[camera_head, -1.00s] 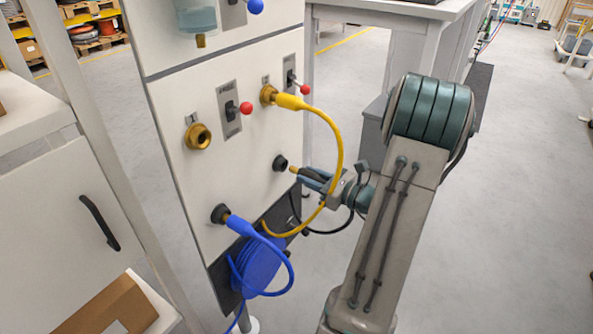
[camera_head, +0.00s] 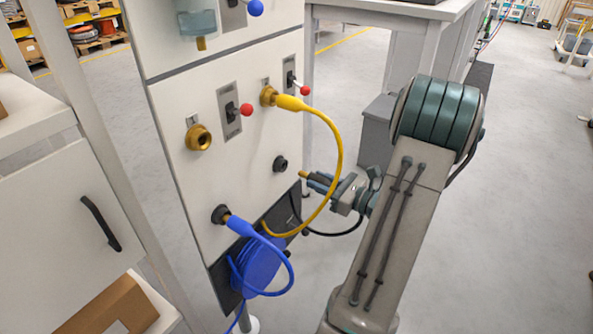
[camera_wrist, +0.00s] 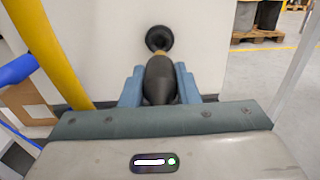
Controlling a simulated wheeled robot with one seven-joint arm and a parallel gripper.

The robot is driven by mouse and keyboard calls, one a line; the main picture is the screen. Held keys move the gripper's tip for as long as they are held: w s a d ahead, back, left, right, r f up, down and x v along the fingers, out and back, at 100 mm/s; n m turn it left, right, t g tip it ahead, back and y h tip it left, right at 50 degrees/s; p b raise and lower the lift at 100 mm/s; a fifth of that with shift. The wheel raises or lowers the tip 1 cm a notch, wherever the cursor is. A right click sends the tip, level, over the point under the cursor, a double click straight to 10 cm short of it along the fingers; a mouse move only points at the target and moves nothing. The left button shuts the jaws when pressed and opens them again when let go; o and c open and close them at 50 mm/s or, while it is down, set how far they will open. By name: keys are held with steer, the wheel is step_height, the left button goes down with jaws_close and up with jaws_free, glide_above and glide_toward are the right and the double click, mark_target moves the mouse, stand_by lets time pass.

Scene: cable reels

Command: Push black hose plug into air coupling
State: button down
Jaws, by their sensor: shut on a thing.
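My gripper (camera_head: 319,181) is shut on the black hose plug, whose brass tip (camera_head: 303,174) points left at the panel. In the wrist view the dark plug body (camera_wrist: 160,86) sits between the two blue-grey fingers (camera_wrist: 160,74). A dark round coupling (camera_head: 280,163) on the panel is empty; a clear gap separates it from the plug tip. In the wrist view this coupling (camera_wrist: 158,38) appears just beyond the tip, nearly in line. A brass coupling (camera_head: 199,138) at upper left is also empty. The black hose (camera_head: 335,234) hangs below my gripper.
A yellow hose (camera_head: 339,150) is plugged in at upper right and loops down beside my gripper. A blue hose plug (camera_head: 238,225) sits in the lower left port. Red-tipped levers (camera_head: 246,109) stick out above. Open floor lies to the right.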

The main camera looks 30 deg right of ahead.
mark_target(334, 186)
steer(key=shift+p+v, duration=0.3)
steer(key=shift+v, duration=1.65)
steer(key=shift+a, duration=0.1)
